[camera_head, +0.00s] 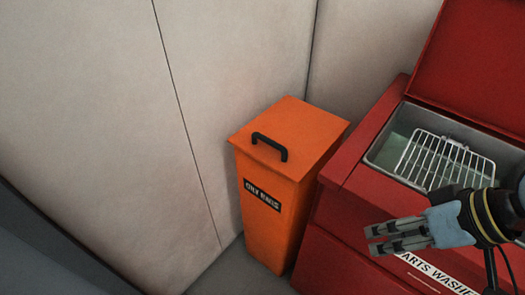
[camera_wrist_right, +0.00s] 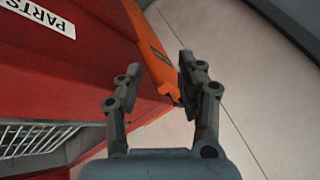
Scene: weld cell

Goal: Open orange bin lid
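The orange bin (camera_head: 268,220) stands upright in the corner against the pale wall, with a dark "OILY RAGS" label on its front. Its flat orange lid (camera_head: 308,125) is shut and carries a black handle (camera_head: 270,147). My right gripper (camera_head: 371,240) is to the right of the bin, in front of the parts washer, pointing left and apart from the handle. In the right wrist view the right gripper (camera_wrist_right: 160,66) is open and empty, its fingers spread. A strip of the orange bin (camera_wrist_right: 150,48) shows beyond the fingers there, partly hidden. My left gripper is in neither view.
A red parts washer (camera_head: 348,262) stands close along the bin's right side, its red lid (camera_head: 477,62) raised. A wire rack (camera_head: 440,160) lies in its basin. The pale wall (camera_head: 232,50) is behind and left of the bin. Grey floor shows at the bin's foot.

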